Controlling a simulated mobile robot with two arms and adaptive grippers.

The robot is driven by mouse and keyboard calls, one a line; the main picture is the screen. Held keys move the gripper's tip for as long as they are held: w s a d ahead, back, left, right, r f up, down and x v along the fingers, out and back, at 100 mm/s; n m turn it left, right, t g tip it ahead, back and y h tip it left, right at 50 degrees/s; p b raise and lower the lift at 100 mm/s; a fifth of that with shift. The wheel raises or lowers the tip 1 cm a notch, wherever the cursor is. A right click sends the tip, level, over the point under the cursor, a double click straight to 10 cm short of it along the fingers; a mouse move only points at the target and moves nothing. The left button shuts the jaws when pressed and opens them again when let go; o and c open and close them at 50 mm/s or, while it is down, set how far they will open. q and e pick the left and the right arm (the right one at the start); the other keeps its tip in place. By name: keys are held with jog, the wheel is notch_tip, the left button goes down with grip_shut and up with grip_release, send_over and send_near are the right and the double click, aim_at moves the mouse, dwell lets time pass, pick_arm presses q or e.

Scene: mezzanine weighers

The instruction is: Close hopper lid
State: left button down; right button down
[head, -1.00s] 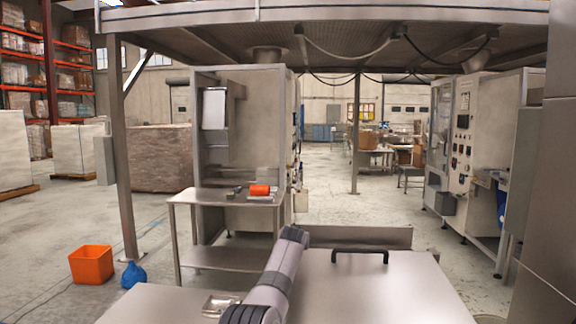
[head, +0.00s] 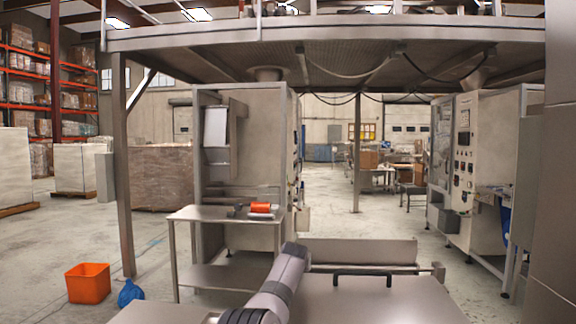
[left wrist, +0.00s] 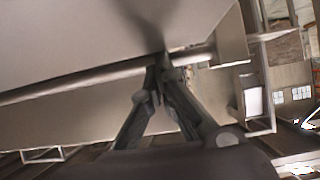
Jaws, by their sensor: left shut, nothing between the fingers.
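A flat metal panel (head: 415,303) with a black bar handle (head: 362,276) lies at the bottom of the head view. It looks like the hopper lid, but I cannot tell whether it is fully shut. A low upright metal plate (head: 360,250) stands just behind it. My left gripper (left wrist: 158,72) is shut and empty in the left wrist view. Its fingertips are close to a round metal bar (left wrist: 85,82) along the edge of a large pale panel (left wrist: 80,35); I cannot tell if they touch. In the head view only my arm shows. My right gripper is not in view.
A metal table (head: 195,213) with an orange item (head: 260,208) stands ahead by a tall cabinet (head: 245,150). An orange bin (head: 88,284) and a blue bag (head: 130,292) are on the floor at left. A post (head: 123,170) and a machine (head: 470,180) flank the open floor.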

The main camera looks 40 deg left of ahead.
pick_arm(q)
jog(key=shift+f+p, duration=0.1)
jog(key=shift+p, duration=0.2)
notch_tip(320, 180, up, 4)
jog(key=p, duration=0.4)
jog(key=shift+a+r, duration=0.1)
jog(key=shift+r, duration=0.1)
jog(key=shift+s+d+b, duration=0.15)
jog(key=shift+d+b, duration=0.05)
jog(key=shift+b, duration=0.1)
jog(key=shift+s+d+r, duration=0.4)
jog(key=shift+s+r, duration=0.05)
jog(key=shift+r, duration=0.15)
jog(key=s+d+r+b, duration=0.1)
jog(key=s+d+r, duration=0.2)
jog(key=s+r, duration=0.1)
jog(key=shift+s+d+r+b, duration=0.15)
jog(key=shift+s+r+b, duration=0.2)
jog(key=shift+r, duration=0.45)
jog(key=shift+w, duration=0.1)
